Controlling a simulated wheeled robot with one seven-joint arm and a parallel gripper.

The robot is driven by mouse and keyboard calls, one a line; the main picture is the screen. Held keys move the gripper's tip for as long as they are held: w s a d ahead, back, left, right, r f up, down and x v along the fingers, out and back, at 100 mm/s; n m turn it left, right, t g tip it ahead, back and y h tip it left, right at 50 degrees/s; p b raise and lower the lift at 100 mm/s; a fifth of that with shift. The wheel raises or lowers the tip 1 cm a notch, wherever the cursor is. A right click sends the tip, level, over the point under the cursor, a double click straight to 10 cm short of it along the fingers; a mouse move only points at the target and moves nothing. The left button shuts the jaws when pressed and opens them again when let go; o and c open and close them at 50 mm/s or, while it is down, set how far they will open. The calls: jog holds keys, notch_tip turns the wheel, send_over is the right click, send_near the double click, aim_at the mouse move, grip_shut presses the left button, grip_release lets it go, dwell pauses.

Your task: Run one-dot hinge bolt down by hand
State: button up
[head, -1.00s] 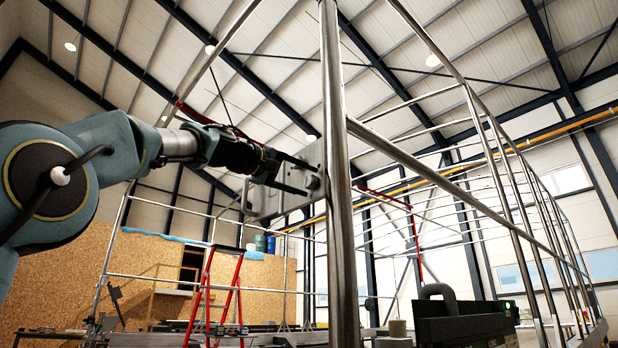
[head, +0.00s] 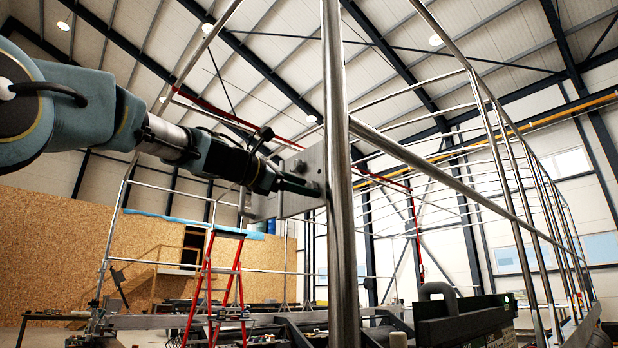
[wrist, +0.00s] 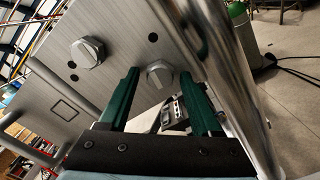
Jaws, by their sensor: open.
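A grey metal hinge plate (head: 312,158) stands behind the shiny upright post in the head view; it also fills the upper left of the wrist view (wrist: 112,82). Two hex-headed bolts show on it in the wrist view. One bolt (wrist: 160,73) lies between my gripper's fingertips, and the other bolt (wrist: 88,52) is up and to the left, clear of them. Contact is unclear. The gripper (head: 300,186) also shows in the head view.
The shiny upright post (head: 338,200) stands close to the right of my gripper, also in the wrist view (wrist: 222,70). A slanted rail (head: 430,170) joins it. A red stepladder (head: 238,275) stands farther back.

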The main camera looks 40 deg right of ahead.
jog(key=n+p, duration=0.3)
jog(key=shift+r+n, duration=0.3)
jog(key=shift+r, duration=0.05)
jog(key=n+p, duration=0.4)
jog(key=n, duration=0.1)
jog(key=shift+n, duration=0.4)
jog(key=n, duration=0.3)
jog(key=shift+f, duration=0.4)
